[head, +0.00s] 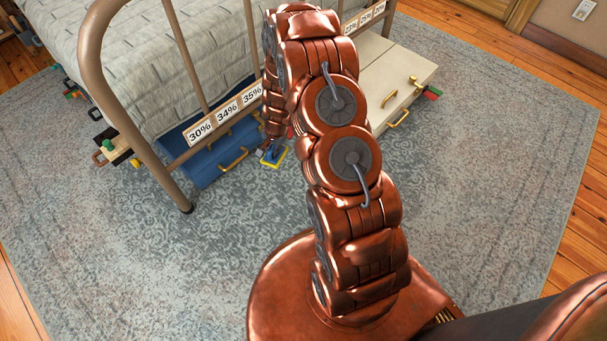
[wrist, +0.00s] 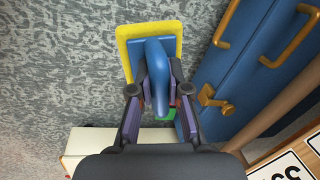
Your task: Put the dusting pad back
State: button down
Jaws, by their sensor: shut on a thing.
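The dusting pad (wrist: 128,38) has a yellow rim, a blue top and a blue upright handle. My gripper (wrist: 158,90) is shut on the blue handle, with one finger on each side of it. In the head view the dusting pad (head: 273,157) shows just left of my arm, beside the blue chest at the foot of the bed. My arm hides most of my gripper there. The pad appears close over the rug, but I cannot tell whether it touches it.
A blue chest (wrist: 240,62) with brass handles and a latch lies right of the pad. The metal bed frame (head: 130,130) carries percentage labels. Small colourful items lie left of the bed. The rug (head: 480,190) is clear in front.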

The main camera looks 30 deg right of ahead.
jog(key=s+d+f+m+b, duration=0.1)
jog(key=s+f+m+b, duration=0.1)
jog(key=s+f, duration=0.5)
jog(key=s+d+f+m+b, duration=0.1)
jog(key=s+f+m+b, duration=0.2)
jog(key=f, duration=0.6)
jog(key=shift+n+h, duration=0.4)
jog(key=shift+n, duration=0.2)
jog(key=w+d, duration=0.2)
jog(key=w+d+b, duration=0.1)
jog(key=w+d, duration=0.2)
jog(key=w+d+f, duration=0.1)
jog(key=w+d, duration=0.1)
jog(key=d, duration=0.1)
jog(key=shift+w+d, duration=0.1)
jog(key=shift+w, duration=0.15)
jog(key=shift+w+d+f+b, duration=0.1)
jog(key=shift+w+d+b, duration=0.3)
jog(key=shift+w+d, duration=0.8)
jog(key=shift+w+a, duration=0.1)
jog(key=shift+w, duration=0.05)
jog(key=shift+w+f, duration=0.1)
notch_tip(320, 180, down, 4)
jog(key=shift+r+b, duration=0.25)
jog(key=shift+b, duration=0.95)
jog(key=shift+r, duration=0.1)
